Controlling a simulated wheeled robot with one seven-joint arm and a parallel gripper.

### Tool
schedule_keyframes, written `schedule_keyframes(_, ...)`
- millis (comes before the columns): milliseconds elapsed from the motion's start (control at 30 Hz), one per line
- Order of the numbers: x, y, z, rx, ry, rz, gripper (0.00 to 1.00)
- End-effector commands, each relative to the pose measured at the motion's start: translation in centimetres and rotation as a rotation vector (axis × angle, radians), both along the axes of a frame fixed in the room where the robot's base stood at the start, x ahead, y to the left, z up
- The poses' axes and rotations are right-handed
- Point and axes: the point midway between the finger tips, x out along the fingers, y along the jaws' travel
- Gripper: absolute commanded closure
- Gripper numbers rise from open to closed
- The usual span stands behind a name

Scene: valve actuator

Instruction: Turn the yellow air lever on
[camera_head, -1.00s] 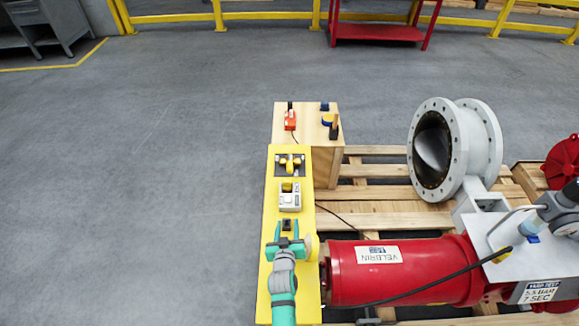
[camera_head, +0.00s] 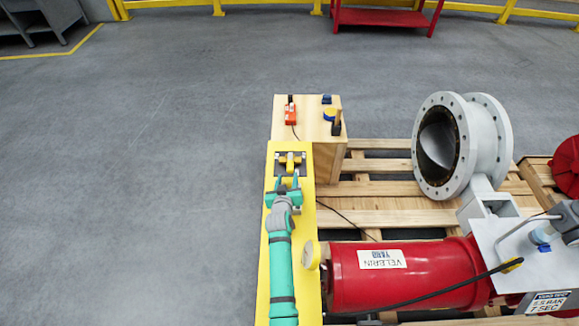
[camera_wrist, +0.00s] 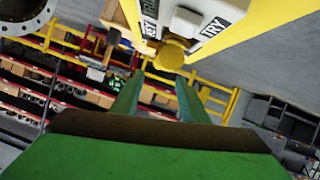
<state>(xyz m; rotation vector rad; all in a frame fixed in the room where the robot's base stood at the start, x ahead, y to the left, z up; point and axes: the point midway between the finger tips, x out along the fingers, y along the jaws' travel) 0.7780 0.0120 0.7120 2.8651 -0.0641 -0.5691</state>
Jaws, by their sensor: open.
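A yellow lever-like fitting (camera_head: 290,160) sits on a dark plate near the far end of the yellow panel (camera_head: 307,228) in the head view. My gripper (camera_head: 283,180) is just on the near side of it, over the panel, with the fingers pointing away from me. The fingers are apart and hold nothing. In the wrist view my gripper (camera_wrist: 160,82) shows two green fingers, with a round yellow knob (camera_wrist: 170,54) beyond their tips. The knob is beside a white unit with lettered labels (camera_wrist: 186,22). Whether the fingers touch anything is unclear.
A wooden box (camera_head: 328,160) with an orange-red device (camera_head: 290,114) and a yellow-blue item (camera_head: 329,114) stands beyond the panel. A red cylinder (camera_head: 400,275) and grey flanged valve (camera_head: 462,145) lie to the right on a pallet. The floor to the left is clear.

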Motion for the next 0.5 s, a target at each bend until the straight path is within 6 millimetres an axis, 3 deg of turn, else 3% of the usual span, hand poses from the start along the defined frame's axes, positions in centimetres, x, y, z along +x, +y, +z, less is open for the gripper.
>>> schedule_keyframes(500,6.9,-0.6,-2.7,0.000,0.001,0.000,0.59)
